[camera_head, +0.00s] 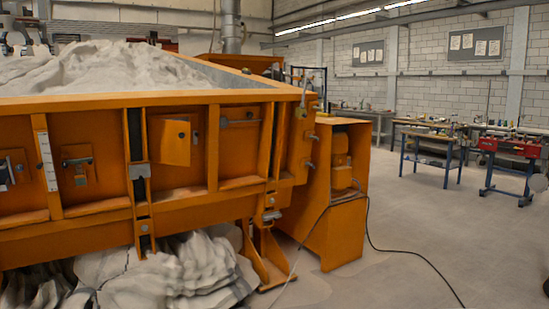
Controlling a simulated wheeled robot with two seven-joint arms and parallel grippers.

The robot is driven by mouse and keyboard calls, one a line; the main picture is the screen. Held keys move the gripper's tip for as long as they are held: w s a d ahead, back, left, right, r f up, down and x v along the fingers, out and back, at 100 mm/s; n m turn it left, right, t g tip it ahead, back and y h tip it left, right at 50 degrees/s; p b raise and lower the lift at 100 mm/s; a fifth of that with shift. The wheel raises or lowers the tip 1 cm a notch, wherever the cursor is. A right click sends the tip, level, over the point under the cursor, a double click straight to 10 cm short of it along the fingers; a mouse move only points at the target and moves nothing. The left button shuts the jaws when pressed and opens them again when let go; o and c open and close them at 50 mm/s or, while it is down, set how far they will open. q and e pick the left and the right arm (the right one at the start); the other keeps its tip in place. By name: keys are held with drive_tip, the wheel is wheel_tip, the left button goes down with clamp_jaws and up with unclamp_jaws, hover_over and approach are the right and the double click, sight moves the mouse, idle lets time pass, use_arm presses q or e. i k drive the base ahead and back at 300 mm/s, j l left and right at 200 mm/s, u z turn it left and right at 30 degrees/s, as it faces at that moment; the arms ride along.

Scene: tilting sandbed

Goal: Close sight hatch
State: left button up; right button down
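The orange sandbed box (100,102) fills the left half of the head view, with pale sand heaped in it. A small orange hatch panel (177,142) with a dark round knob is on its front wall, right of the dark vertical strip. The panel looks swung out at an angle from the wall, with its lower edge slanted; how far it stands open is hard to tell. A small latch-like fitting (195,137) shows just right of it.
An orange side cabinet (335,215) stands right of the box, with a black cable (412,256) trailing over the floor. Open grey floor (430,220) reaches to workbenches (430,140) at the back right.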

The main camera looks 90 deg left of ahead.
sight(170, 140)
drive_tip(key=i+j+u, duration=0.3)
drive_tip(key=u, duration=0.2)
drive_tip(key=i+j+u, duration=0.1)
drive_tip(key=i+u, duration=0.9)
drive_tip(key=i+l+u, duration=0.2)
drive_tip(key=u, duration=0.3)
drive_tip(key=i+l+u, duration=0.5)
drive_tip(key=i+j+u, duration=0.3)
drive_tip(key=u, duration=0.15)
drive_tip(key=i+j+u, duration=0.1)
drive_tip(key=i+u, duration=0.75)
drive_tip(key=i+l+u, duration=0.2)
drive_tip(key=i+u, duration=0.25)
drive_tip(key=i+l+u, duration=0.3)
drive_tip(key=i+u, duration=0.15)
drive_tip(key=i+l+u, duration=0.15)
drive_tip(key=i+u, duration=0.2)
drive_tip(key=i+l+u, duration=0.55)
drive_tip(key=i+u, duration=0.2)
drive_tip(key=k, duration=0.05)
